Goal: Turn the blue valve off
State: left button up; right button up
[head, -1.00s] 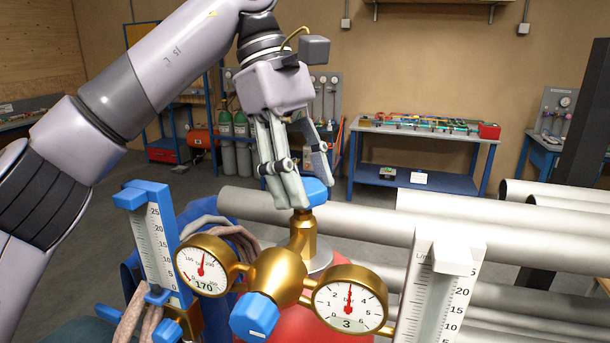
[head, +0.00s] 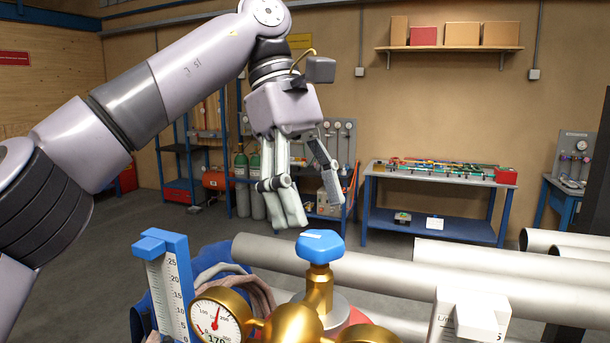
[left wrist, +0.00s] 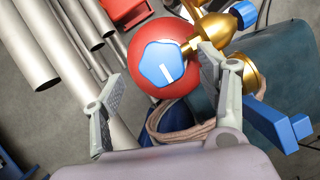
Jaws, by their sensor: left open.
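The blue valve knob (head: 320,246) sits on top of a brass stem (head: 319,290) on the cylinder. It has a white mark on its top. In the left wrist view the knob (left wrist: 162,65) shows from above with its white line, over a red round cylinder top (left wrist: 138,80). My left gripper (head: 314,205) is open and empty just above the knob, clear of it. In the left wrist view the spread fingers (left wrist: 152,88) lie either side of the knob, the right one close to its edge in the picture. My right gripper is not in view.
A brass regulator (head: 292,325) with a gauge (head: 215,320) stands in front of the knob. A second blue knob (left wrist: 245,14) shows in the left wrist view. A blue-topped flowmeter (head: 165,270) is left, and grey pipes (head: 390,285) run behind and right.

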aim_at(303, 232)
pick_arm(q)
jog(key=shift+v, duration=1.2)
jog(key=shift+a+r, duration=0.15)
jog(key=shift+r, duration=0.3)
jog(key=shift+w, duration=0.1)
